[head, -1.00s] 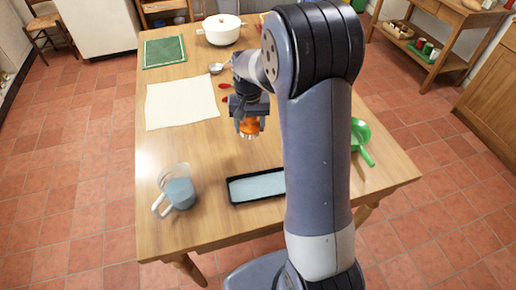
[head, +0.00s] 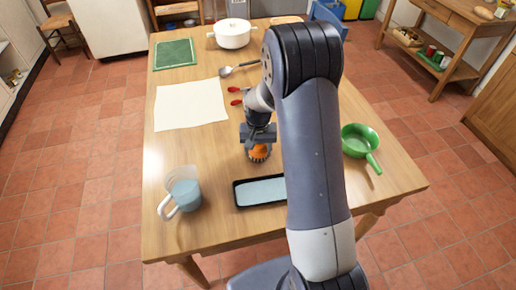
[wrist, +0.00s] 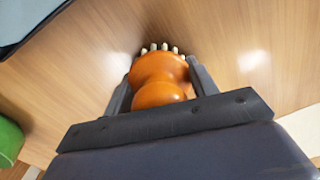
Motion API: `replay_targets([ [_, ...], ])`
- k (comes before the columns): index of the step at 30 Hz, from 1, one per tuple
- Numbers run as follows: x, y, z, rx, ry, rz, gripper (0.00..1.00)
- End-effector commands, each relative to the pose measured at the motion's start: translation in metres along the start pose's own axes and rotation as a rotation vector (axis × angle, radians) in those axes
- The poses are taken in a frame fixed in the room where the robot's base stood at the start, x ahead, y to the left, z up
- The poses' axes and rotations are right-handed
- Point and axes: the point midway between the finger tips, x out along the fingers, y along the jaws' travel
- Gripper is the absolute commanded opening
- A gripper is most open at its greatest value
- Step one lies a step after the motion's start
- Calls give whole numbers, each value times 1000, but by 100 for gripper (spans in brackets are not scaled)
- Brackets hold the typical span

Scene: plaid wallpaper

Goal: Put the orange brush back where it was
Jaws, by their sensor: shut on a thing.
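The orange brush (head: 259,151) is in my gripper (head: 259,146), above the wooden table near the black tray's far edge. In the wrist view the brush (wrist: 160,75) shows its round orange handle between the two fingers of my gripper (wrist: 161,80), with pale bristle tufts at its far end. The fingers are shut on the handle. I cannot tell whether the bristles touch the table.
A black tray (head: 237,200) with a pale blue surface lies just in front of the brush. A measuring jug (head: 183,190) stands left, a green pan (head: 360,142) right. A white cloth (head: 190,105), red-handled tools (head: 239,90) and a white pot (head: 232,34) lie farther back.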

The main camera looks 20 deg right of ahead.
Motion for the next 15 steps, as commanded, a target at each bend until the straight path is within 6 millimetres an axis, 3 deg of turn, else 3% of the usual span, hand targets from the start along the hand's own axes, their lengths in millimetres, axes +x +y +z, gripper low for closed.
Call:
replay_targets([
  [2,4,0,0,0,0,0,36],
  [3,3,0,0,0,0,0,57],
  [9,2,0,0,0,0,0,73],
  [15,2,0,0,0,0,0,76],
])
